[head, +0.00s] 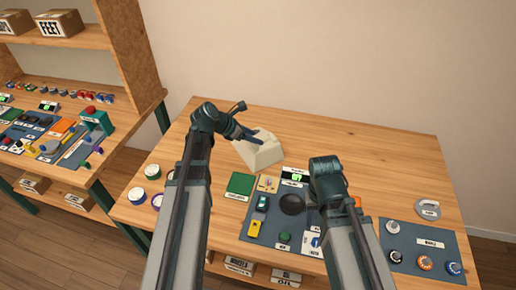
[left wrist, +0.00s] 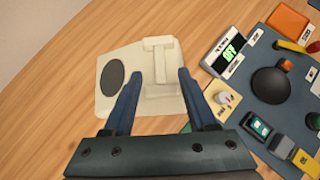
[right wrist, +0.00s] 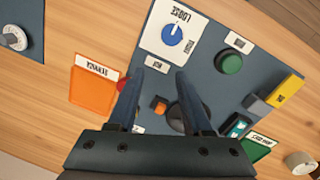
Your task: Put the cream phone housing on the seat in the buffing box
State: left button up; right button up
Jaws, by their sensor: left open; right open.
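The cream phone housing (head: 268,156) stands on the right-hand table, behind the grey-blue mat. In the left wrist view the housing (left wrist: 130,58) shows a dark oval patch and a raised cradle part. My left gripper (head: 250,136) is open just over the housing; in its wrist view the two fingers (left wrist: 157,74) reach either side of the cradle part. I cannot tell whether they touch it. My right gripper (right wrist: 157,76) is open and empty above the mat, near a black dome (right wrist: 176,117). I cannot make out the buffing box or its seat for certain.
A second mat (head: 407,262) lies at right. A teal unit with a red top (head: 95,122) stands on the left table. The table's back right is clear.

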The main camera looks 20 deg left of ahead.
pick_arm(q)
jog(key=b+x, duration=0.2)
jog(key=x, duration=0.1)
jog(key=shift+w+d+f, duration=0.1)
jog(key=shift+w+f, duration=0.1)
jog(key=shift+f, duration=0.2)
pick_arm(e)
notch_tip(320, 180, down, 3)
jog(key=shift+r, duration=0.1)
pick_arm(q)
jog(key=shift+r, duration=0.1)
jog(key=shift+c, duration=0.3)
grip_shut()
dwell(0.4)
